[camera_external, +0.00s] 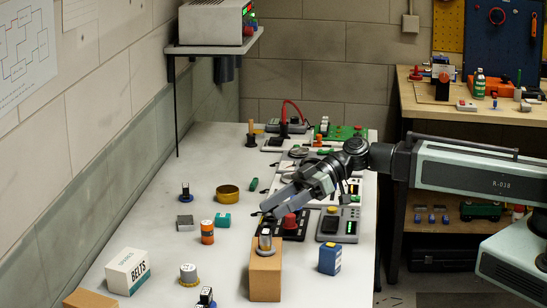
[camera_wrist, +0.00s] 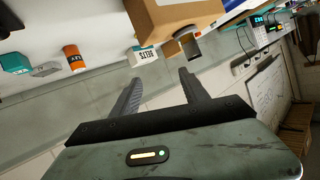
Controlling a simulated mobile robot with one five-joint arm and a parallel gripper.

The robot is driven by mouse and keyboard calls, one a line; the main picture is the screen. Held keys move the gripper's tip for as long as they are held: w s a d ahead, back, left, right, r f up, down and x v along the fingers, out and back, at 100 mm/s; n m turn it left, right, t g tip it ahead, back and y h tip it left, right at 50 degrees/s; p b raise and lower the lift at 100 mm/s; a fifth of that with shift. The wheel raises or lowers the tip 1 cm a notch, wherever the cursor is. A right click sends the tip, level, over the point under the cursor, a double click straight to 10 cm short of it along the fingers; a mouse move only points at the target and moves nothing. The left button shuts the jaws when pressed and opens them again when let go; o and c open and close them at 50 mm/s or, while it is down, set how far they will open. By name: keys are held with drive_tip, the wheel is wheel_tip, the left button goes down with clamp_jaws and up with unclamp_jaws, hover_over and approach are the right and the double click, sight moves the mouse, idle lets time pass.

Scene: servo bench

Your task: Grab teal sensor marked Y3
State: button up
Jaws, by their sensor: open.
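A small teal block (camera_external: 222,221), likely the sensor, sits on the white bench left of my gripper, beside an orange cylinder. It also shows at the left edge of the wrist view (camera_wrist: 14,63); its marking is too small to read. My gripper (camera_external: 272,206) is open and empty above the bench, to the right of the teal block and apart from it. In the wrist view my two fingers (camera_wrist: 157,88) are spread with nothing between them.
A cardboard block (camera_external: 265,272) with a metal part on top stands in front of my gripper. A white BELTS box (camera_external: 128,271) is front left. A red-knobbed panel (camera_external: 291,224) lies by my gripper.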

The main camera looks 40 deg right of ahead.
drive_tip(key=w+d+r+m+t, duration=0.2)
drive_tip(key=w+d+m+t, duration=0.2)
drive_tip(key=w+d+m, duration=0.65)
drive_tip(key=m+t+h+b, duration=0.35)
drive_tip(key=m+b, duration=0.45)
drive_tip(key=m, duration=1.7)
approach(222, 215)
drive_tip(key=shift+w+d+r+n, duration=0.25)
drive_tip(key=shift+w, duration=0.3)
drive_tip(key=m, duration=0.1)
drive_tip(key=m+b, duration=0.1)
drive_tip(key=f+m, duration=0.1)
drive_tip(key=m, duration=0.1)
drive_tip(key=shift+w+a, duration=0.35)
drive_tip(key=shift+w, duration=0.05)
drive_tip(key=shift+s+a+f+m+h+b, duration=0.15)
drive_tip(key=shift+a+m+b, duration=0.1)
drive_tip(key=shift+a+m, duration=0.25)
drive_tip(key=shift+s+a+f+m+h+b, duration=0.1)
drive_tip(key=shift+s+a+f+m+b, duration=0.1)
drive_tip(key=shift+a+m, duration=0.3)
drive_tip(key=shift+w+b+x, duration=0.25)
drive_tip(key=shift+b+x, duration=1.1)
drive_tip(key=shift+x, duration=2.55)
drive_tip(key=shift+d+r, duration=0.15)
drive_tip(key=shift+r, duration=0.1)
drive_tip(key=shift+c, duration=0.3)
clamp_jaws()
